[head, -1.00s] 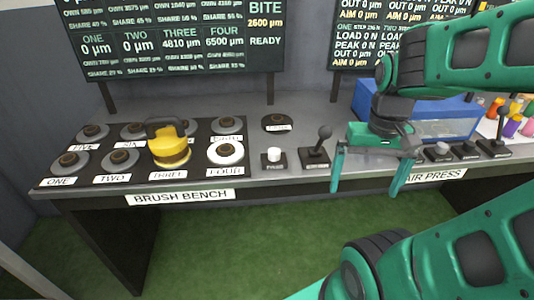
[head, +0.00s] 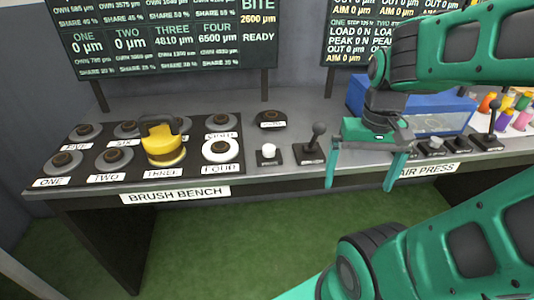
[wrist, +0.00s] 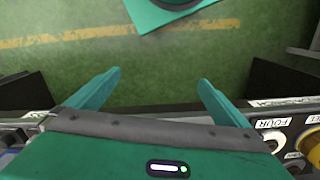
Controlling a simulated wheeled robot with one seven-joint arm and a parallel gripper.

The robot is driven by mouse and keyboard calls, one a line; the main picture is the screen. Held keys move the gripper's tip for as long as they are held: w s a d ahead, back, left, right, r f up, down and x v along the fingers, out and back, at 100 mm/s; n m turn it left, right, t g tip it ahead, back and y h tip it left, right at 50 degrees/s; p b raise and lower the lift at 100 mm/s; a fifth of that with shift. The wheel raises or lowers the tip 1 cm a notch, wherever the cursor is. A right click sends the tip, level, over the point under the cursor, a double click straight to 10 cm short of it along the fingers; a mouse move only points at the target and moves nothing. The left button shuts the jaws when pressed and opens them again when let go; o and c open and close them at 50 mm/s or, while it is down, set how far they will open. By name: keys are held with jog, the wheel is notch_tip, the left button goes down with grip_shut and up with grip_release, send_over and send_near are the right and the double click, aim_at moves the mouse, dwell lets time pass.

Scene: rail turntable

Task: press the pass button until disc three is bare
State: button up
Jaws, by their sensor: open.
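The pass button (head: 268,151) is a white cap on a dark box on the brush bench, right of disc four. Disc three (head: 164,162) is mostly hidden under a yellow brush block (head: 163,143) with a black handle. The board (head: 165,38) reads THREE 4810 µm, FOUR 6500 µm, ONE and TWO 0 µm, BITE 2600 µm, READY. Disc four (head: 221,149) has a white ring; it also shows at the right edge of the wrist view (wrist: 275,142). My gripper (head: 358,187) is open and empty, in front of the bench edge, right of the button and apart from it.
A black lever (head: 315,143) stands right of the button. A dark round part (head: 270,120) lies behind it. A blue box (head: 420,105), small controls (head: 436,146) and coloured pieces (head: 515,103) are at the right. Green floor (head: 240,240) is clear in front.

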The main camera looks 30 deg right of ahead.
grip_shut()
dwell(0.3)
dwell(1.4)
